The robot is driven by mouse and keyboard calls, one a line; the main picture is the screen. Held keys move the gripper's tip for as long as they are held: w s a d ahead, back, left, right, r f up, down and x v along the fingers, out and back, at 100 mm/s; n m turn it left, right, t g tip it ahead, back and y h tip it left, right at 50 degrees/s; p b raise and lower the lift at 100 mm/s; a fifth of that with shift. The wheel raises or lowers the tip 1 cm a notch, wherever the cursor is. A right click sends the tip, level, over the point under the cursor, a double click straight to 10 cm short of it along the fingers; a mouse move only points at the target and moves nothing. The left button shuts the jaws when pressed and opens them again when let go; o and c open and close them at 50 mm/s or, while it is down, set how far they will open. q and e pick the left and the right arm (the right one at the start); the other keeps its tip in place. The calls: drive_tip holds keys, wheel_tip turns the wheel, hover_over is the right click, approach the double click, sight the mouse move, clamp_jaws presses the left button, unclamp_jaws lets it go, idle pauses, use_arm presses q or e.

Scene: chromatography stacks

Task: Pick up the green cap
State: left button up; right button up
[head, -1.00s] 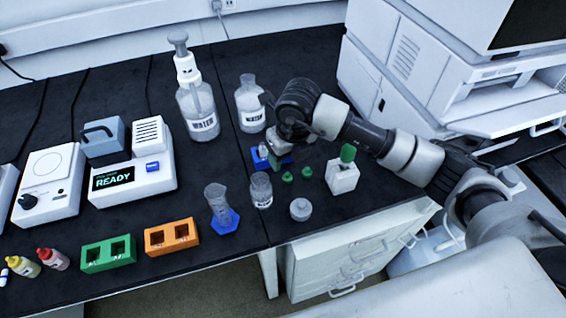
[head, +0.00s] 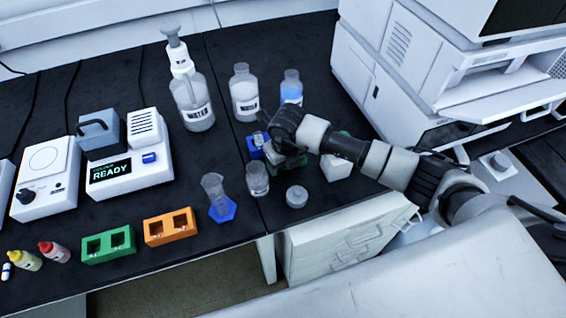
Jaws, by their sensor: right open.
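My right gripper (head: 283,160) is open and reaches down over the spot of the small green caps, close to the bench top. The gripper and wrist hide most of the caps; only dark green bits show by the fingers, and I cannot tell whether a finger touches one. A white block (head: 336,167) stands just right of the gripper, partly behind my arm, with a little green showing above the arm. My left gripper is not in view.
A blue rack (head: 253,150) stands close left of the gripper. A small glass jar (head: 257,180) and a grey-lidded jar (head: 297,196) stand in front. Bottles (head: 244,95) (head: 291,88) stand behind. An orange rack (head: 171,228) and a green rack (head: 108,246) lie front left.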

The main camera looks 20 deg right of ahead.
drive_tip(key=c, duration=1)
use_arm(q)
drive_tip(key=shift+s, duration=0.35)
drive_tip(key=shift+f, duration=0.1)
use_arm(e)
drive_tip(key=shift+r, duration=0.1)
